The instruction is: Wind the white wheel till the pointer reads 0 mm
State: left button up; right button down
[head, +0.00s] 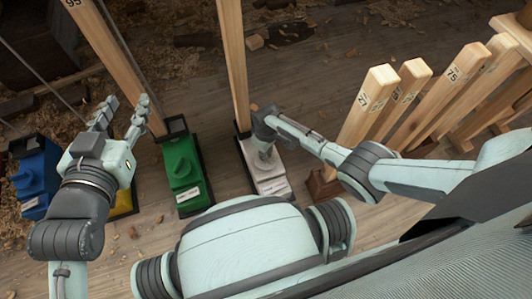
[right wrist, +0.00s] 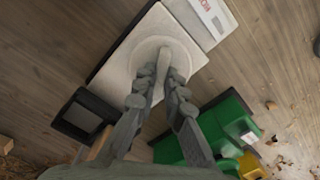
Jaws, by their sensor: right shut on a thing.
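The white unit (head: 270,185) stands on the floor at the foot of a tall wooden post (head: 233,60) in the head view. Its round white wheel (right wrist: 145,50) with a raised grip shows in the right wrist view. My right gripper (head: 264,150) is over the unit, and in the right wrist view its fingers (right wrist: 160,80) are shut on the wheel's grip from both sides. My arm hides much of the wheel in the head view. My left gripper (head: 127,102) is open and empty, above the yellow unit. I cannot make out a pointer or a scale reading.
A green unit (head: 182,165), a yellow unit (head: 124,201) and a blue unit (head: 36,175) stand in a row to the left. Several numbered wooden posts (head: 367,100) stand to the right, near my right arm. Wood shavings (head: 180,50) litter the plank floor.

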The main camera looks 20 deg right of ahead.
jog(key=shift+s, duration=0.1)
jog(key=c, duration=1.6)
grip_release()
jog(key=shift+r, duration=0.1)
notch_tip(320, 180, up, 12)
